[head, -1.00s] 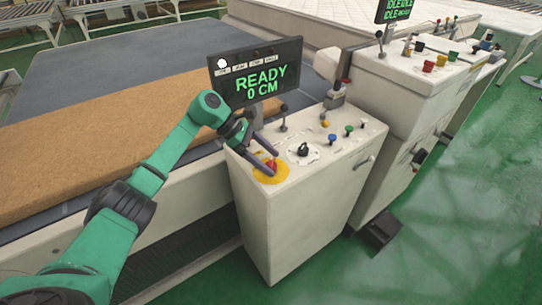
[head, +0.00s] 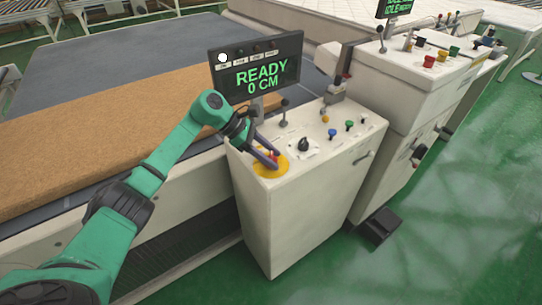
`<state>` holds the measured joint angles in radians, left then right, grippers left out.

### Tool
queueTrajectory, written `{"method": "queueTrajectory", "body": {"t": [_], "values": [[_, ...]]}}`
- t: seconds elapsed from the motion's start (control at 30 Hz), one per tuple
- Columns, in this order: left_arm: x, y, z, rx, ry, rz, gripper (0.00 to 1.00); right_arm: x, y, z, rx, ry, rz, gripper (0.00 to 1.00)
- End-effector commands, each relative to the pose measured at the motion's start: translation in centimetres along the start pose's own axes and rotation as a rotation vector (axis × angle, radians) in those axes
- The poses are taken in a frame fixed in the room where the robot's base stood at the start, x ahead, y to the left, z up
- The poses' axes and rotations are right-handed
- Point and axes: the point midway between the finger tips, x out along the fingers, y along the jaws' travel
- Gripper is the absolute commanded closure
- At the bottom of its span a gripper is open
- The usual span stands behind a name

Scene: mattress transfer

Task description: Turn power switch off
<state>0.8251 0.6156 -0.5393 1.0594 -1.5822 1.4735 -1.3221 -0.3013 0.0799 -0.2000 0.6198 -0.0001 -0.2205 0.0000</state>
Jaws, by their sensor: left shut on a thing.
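The control cabinet (head: 310,185) stands in the middle of the head view with a white, slanted top. On its near left corner is a red button (head: 274,154) on a round yellow plate (head: 263,170). My left gripper (head: 270,158) reaches down from the left and is shut on the red button, whose lower part the fingers hide. A black rotary switch (head: 304,145) sits on a white plate just right of the fingers, apart from them. The screen (head: 258,75) above the cabinet reads READY 0 CM. My right gripper is not in view.
Blue (head: 332,133) and green (head: 349,125) buttons and a black lever (head: 284,112) stand on the same cabinet top. A second cabinet (head: 410,90) is behind right. A brown mattress slab (head: 110,130) lies on the conveyor at left. Green floor is free at right.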

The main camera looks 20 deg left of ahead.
Motion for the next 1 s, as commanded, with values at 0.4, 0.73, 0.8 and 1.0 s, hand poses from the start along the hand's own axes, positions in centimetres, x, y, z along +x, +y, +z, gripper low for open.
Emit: {"method": "queueTrajectory", "body": {"t": [0.4, 0.73, 0.8, 1.0], "values": [[-0.13, -0.04, 0.02, -0.22, -0.003, 0.227, 1.0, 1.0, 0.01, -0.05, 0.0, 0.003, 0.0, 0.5], [-0.36, -0.02, 0.3, -0.436, -0.005, 0.45, 1.0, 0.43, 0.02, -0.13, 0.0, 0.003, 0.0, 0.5], [-0.36, -0.02, 0.29, -0.482, -0.005, 0.497, 1.0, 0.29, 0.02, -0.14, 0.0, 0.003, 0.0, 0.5], [-0.23, -0.01, 0.23, -0.614, -0.008, 0.631, 1.0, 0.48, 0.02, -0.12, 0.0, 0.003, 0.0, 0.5]]}}
